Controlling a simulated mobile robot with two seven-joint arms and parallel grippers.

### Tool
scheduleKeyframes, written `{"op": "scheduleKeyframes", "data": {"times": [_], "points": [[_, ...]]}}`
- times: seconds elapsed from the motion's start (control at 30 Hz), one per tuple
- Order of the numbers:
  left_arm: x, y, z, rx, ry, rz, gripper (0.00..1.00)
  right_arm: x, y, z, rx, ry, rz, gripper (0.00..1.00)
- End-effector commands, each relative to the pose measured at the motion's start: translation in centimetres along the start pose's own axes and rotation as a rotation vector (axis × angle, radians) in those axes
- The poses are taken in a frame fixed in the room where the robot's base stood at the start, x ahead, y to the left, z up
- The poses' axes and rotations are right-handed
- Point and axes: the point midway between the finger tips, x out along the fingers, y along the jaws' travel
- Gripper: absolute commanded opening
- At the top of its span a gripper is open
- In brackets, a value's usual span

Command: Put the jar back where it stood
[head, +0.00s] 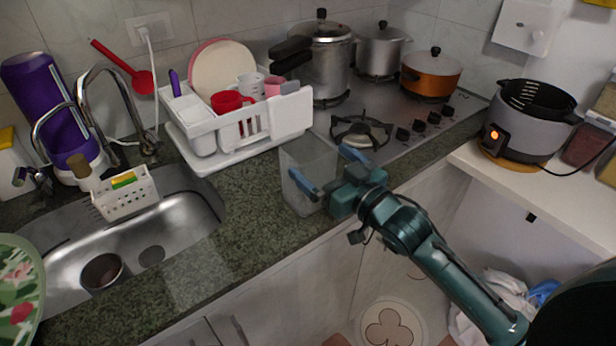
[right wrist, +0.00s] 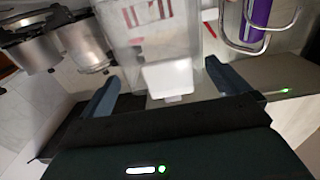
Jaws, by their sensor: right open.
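The jar (head: 299,162) is a clear, see-through box-like container standing on the green-speckled counter near its front edge, between the dish rack and the stove. My right gripper (head: 328,170) is open in front of it, with blue fingertips spread at its near side. In the right wrist view the jar (right wrist: 150,45) stands upright between and beyond the two open fingers of the right gripper (right wrist: 165,86), with a white piece (right wrist: 168,78) low on its near face. Whether a finger touches the jar I cannot tell. My left gripper is in neither view.
A white dish rack (head: 284,118) with plate and cups stands behind the jar. The gas stove (head: 385,140) with several pots is to the right, the sink (head: 180,222) to the left. A grey fryer (head: 520,125) sits on a white shelf. Counter left of the jar is clear.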

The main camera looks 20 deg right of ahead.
Motion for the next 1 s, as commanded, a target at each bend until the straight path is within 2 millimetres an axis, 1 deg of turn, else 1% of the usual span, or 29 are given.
{"op": "scheduleKeyframes", "data": {"times": [0.2, 0.33, 0.43, 0.63, 0.67, 1.0], "points": [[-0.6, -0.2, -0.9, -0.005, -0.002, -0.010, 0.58, 2.9, -0.4, -1.2, 0.000, 0.003, 0.001, 1.00], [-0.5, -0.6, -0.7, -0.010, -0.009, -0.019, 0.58, 4.5, -0.4, -0.9, 0.000, 0.000, 0.001, 1.00], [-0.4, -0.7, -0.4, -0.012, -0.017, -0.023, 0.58, 5.0, -0.4, -0.9, 0.000, 0.000, 0.001, 1.00], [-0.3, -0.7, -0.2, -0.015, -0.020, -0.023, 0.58, 5.1, -0.4, -0.8, 0.000, 0.000, 0.000, 1.00], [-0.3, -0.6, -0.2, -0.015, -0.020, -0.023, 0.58, 5.0, -0.4, -0.8, -0.001, 0.000, 0.000, 0.98], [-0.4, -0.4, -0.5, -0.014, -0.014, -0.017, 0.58, 5.0, -0.4, -0.8, -0.001, 0.000, 0.000, 0.71]]}}
